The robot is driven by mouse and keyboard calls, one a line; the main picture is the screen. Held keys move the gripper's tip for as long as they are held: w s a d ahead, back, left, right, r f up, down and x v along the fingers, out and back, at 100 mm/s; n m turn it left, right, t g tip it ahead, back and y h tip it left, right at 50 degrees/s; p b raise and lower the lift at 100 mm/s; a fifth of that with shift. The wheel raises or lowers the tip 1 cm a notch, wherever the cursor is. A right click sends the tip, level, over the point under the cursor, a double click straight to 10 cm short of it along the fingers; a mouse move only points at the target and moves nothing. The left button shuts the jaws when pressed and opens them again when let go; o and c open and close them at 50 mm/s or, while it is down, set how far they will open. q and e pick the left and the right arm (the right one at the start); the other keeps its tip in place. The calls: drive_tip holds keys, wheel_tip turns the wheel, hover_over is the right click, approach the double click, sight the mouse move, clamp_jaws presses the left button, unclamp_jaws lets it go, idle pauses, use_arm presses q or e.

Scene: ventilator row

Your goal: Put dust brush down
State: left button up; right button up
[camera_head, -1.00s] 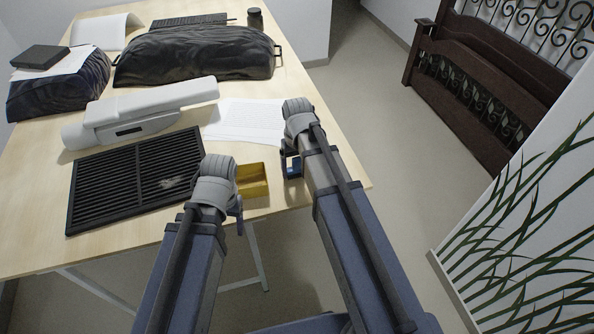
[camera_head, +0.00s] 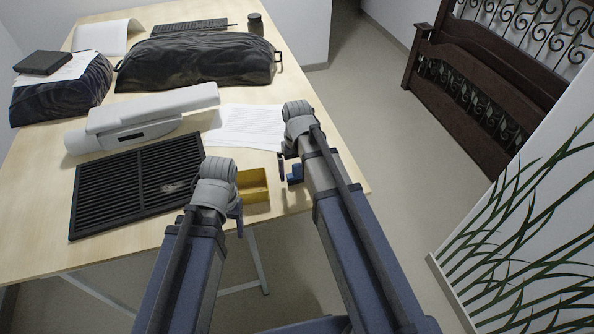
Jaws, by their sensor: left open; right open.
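I cannot make out a dust brush; my wrists and arms cover part of the table's front edge. A black slatted vent grille (camera_head: 125,190) lies flat on the table, with a pale grey dusty patch (camera_head: 172,187) on its slats. A small yellow open tray (camera_head: 254,187) lies to its right, between my two wrists.
The wooden table (camera_head: 40,200) also bears a white device (camera_head: 140,118), white papers (camera_head: 247,127), a large black bag (camera_head: 195,60), a dark striped bag (camera_head: 60,92), a keyboard (camera_head: 190,25) and a dark jar (camera_head: 255,22).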

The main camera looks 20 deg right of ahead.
wheel_tip(320, 180, up, 11)
drive_tip(key=p, duration=0.9)
drive_tip(key=shift+f+p, duration=0.2)
drive_tip(key=shift+p, duration=0.15)
drive_tip(key=shift+f, duration=0.25)
wheel_tip(320, 180, down, 12)
drive_tip(key=b, duration=1.2)
drive_tip(key=shift+r, duration=0.2)
